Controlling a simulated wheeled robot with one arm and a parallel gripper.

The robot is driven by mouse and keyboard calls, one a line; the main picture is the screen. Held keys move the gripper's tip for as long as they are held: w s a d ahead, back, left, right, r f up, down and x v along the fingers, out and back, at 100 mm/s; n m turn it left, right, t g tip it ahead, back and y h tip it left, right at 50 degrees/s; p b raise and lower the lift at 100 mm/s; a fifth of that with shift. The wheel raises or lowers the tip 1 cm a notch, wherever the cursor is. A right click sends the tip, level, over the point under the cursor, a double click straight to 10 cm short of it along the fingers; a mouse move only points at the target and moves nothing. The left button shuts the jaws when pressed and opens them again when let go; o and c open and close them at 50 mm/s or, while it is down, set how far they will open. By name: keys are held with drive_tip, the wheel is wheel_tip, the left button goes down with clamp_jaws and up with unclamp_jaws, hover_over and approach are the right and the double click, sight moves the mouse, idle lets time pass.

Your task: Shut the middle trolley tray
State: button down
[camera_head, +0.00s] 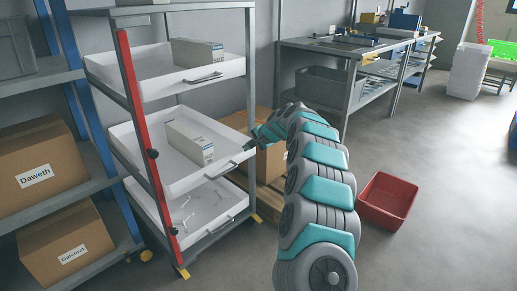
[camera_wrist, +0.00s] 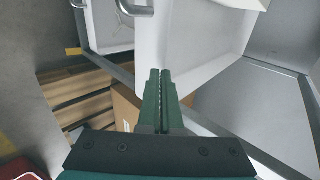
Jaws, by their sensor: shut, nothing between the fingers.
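The trolley has three white trays in a grey frame with a red post. My gripper (camera_head: 249,145) is at the middle tray's right front corner in the head view; contact cannot be told. In the wrist view my gripper (camera_wrist: 159,75) is shut and empty, its fingertips over or against a white tray wall (camera_wrist: 190,45).
A red bin (camera_head: 387,200) stands on the floor to the right. Cardboard boxes on a pallet (camera_head: 268,198) are behind my arm. A shelf with boxes (camera_head: 38,165) stands left of the trolley. The floor in front is clear.

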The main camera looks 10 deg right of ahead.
drive_tip(key=w+a, duration=0.1)
drive_tip(key=w+a+p, duration=0.1)
drive_tip(key=w, duration=0.1)
drive_tip(key=shift+w+a, duration=0.15)
drive_tip(key=shift+w+a+f, duration=0.1)
drive_tip(key=shift+w+a, duration=0.15)
drive_tip(key=shift+w, duration=0.1)
drive_tip(key=shift+w+r+p, duration=0.15)
drive_tip(key=shift+r+p, duration=0.05)
drive_tip(key=shift+p, duration=0.1)
drive_tip(key=shift+a, duration=0.1)
